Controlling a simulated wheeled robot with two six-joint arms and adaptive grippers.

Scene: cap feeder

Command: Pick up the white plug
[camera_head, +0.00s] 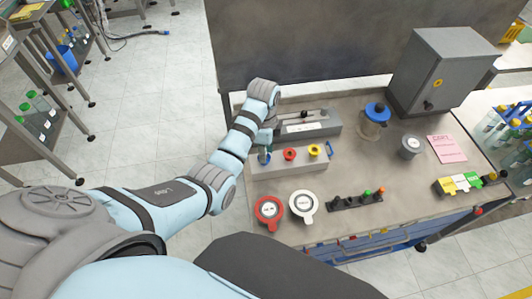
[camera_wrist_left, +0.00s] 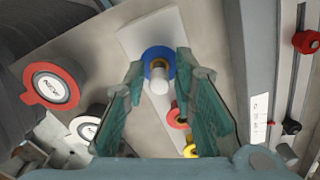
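The white plug (camera_wrist_left: 159,81) stands in a blue ring (camera_wrist_left: 157,58) on a pale grey block in the left wrist view. My left gripper (camera_wrist_left: 160,62) is open, and the plug shows between its two teal fingers, with no clear contact. In the head view my left gripper (camera_head: 266,138) is over the left end of the grey block (camera_head: 272,170). The blue ring also shows there (camera_head: 264,157), but the gripper partly hides that spot and the plug is hard to make out. My right gripper is not in view.
Red (camera_head: 290,154) and yellow (camera_head: 314,151) rings sit on the same block. A grey unit (camera_head: 322,126) stands just behind. Red (camera_head: 269,210) and white (camera_head: 302,205) round tagged pieces lie in front. A blue-topped jar (camera_head: 376,113) and a grey cabinet (camera_head: 436,75) stand right.

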